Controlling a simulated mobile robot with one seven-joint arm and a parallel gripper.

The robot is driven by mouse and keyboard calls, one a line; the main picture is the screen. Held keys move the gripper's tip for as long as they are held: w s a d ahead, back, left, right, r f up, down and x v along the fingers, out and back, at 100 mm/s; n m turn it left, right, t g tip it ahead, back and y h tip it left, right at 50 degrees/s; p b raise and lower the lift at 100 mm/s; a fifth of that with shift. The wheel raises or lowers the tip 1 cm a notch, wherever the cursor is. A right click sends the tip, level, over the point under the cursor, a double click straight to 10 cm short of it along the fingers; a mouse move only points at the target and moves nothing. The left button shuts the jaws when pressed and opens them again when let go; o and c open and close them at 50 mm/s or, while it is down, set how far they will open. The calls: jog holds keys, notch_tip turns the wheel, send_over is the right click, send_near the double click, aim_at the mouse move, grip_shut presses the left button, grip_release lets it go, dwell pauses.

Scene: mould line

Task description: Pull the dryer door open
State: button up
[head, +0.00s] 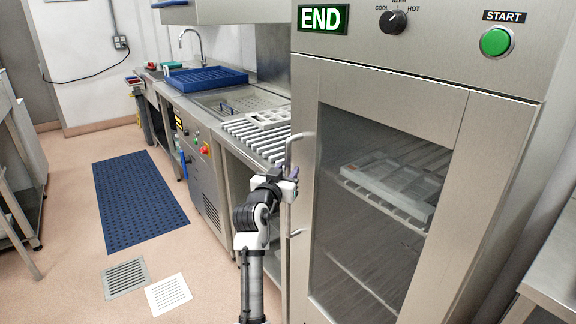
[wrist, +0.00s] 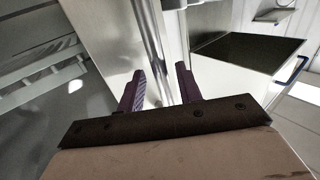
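The dryer door (head: 395,105) is a steel frame around a dark glass pane, at the right of the head view. It looks closed. Its handle (head: 292,156) is an upright metal bar on the door's left edge. My gripper (head: 290,180) is at the handle, about mid-height, and hides part of it. In the wrist view, my gripper's purple fingers (wrist: 161,90) are spread apart. The handle bar (wrist: 152,45) runs between them with a gap on both sides. Whether the bar is fully between the fingertips or just beyond them is hard to tell.
Behind the glass, a pale tray (head: 392,188) lies on a wire rack. A steel counter with a slatted rack (head: 258,140) and a blue crate (head: 205,79) stands left of the dryer. The floor with a blue mat (head: 138,200) is open. A steel table (head: 555,265) is at right.

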jog(key=shift+x, duration=1.05)
grip_shut()
